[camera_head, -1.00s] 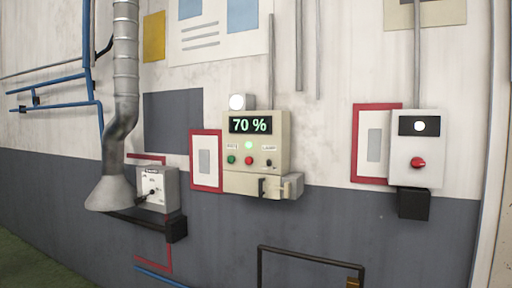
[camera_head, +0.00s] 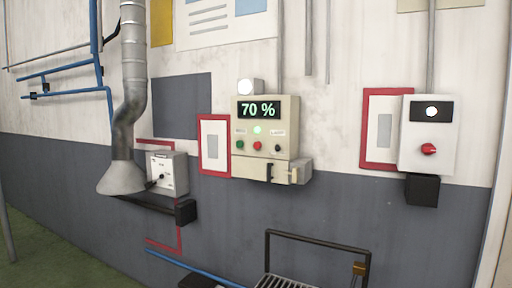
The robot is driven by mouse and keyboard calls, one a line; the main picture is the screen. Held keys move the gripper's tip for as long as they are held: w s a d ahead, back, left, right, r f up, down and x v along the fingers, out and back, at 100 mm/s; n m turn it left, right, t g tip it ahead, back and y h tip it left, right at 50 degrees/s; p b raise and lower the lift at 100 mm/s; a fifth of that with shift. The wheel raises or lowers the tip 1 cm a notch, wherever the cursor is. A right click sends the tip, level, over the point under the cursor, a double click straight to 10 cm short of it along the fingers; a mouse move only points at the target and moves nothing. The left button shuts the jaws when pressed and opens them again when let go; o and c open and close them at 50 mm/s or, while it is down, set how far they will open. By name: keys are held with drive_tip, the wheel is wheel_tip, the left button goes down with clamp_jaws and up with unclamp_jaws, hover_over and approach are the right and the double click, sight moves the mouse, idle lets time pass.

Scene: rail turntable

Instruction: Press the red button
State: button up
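A cream control box (camera_head: 266,126) hangs on the wall near the middle of the view. Its display reads 70 %. Below the display, a small red button (camera_head: 257,146) sits between a green button (camera_head: 240,145) and a small black switch (camera_head: 278,148). A lit green lamp (camera_head: 257,129) is above the red button. A white box (camera_head: 428,135) on the right wall carries a larger red knob (camera_head: 429,149) below a dark panel with a white light. My gripper is not in view.
A grey switch box (camera_head: 167,173) and a metal duct (camera_head: 122,178) are on the left wall. A dark rail frame (camera_head: 318,242) with a slatted surface stands low in front of the wall. Green floor shows at lower left.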

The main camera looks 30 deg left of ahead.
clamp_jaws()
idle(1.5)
